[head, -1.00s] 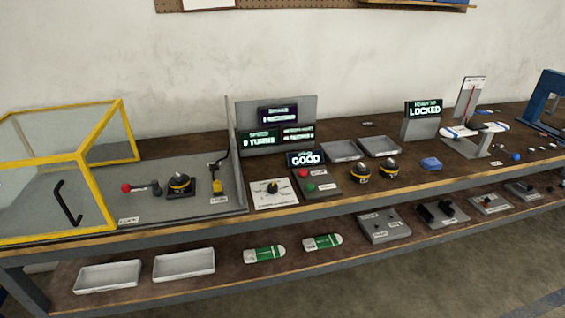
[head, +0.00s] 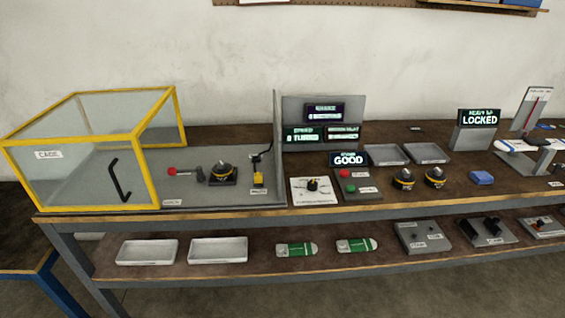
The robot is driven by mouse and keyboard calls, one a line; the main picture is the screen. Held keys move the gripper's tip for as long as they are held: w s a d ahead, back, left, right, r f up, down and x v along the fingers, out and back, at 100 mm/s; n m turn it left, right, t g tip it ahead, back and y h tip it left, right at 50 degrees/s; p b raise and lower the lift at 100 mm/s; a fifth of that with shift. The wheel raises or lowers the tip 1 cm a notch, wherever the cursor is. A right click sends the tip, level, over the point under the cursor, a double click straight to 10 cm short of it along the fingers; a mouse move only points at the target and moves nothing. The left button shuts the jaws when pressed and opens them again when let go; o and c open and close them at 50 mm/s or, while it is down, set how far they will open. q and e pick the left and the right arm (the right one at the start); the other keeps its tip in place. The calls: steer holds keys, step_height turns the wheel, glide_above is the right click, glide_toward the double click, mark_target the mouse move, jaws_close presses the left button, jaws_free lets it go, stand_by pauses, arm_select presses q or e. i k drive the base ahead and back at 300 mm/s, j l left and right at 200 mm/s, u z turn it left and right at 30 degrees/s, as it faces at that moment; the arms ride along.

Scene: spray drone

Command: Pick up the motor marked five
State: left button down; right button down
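Two black motors with yellow bands stand side by side on the bench right of the button box: a left one (head: 403,179) and a right one (head: 435,177). A third similar motor (head: 222,173) sits on a dark mount beside the cage. Their markings are too small to read, so I cannot tell which one is marked five. Neither of my grippers shows in the head view.
A yellow-framed clear cage (head: 95,150) stands at the left end of the bench. The lower shelf (head: 210,273) holds white trays and green-and-white packs.

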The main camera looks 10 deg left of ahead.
mark_target(226, 175)
steer(key=i+l+u, duration=0.65)
steer(key=i+l, duration=0.15)
steer(key=i, duration=0.1)
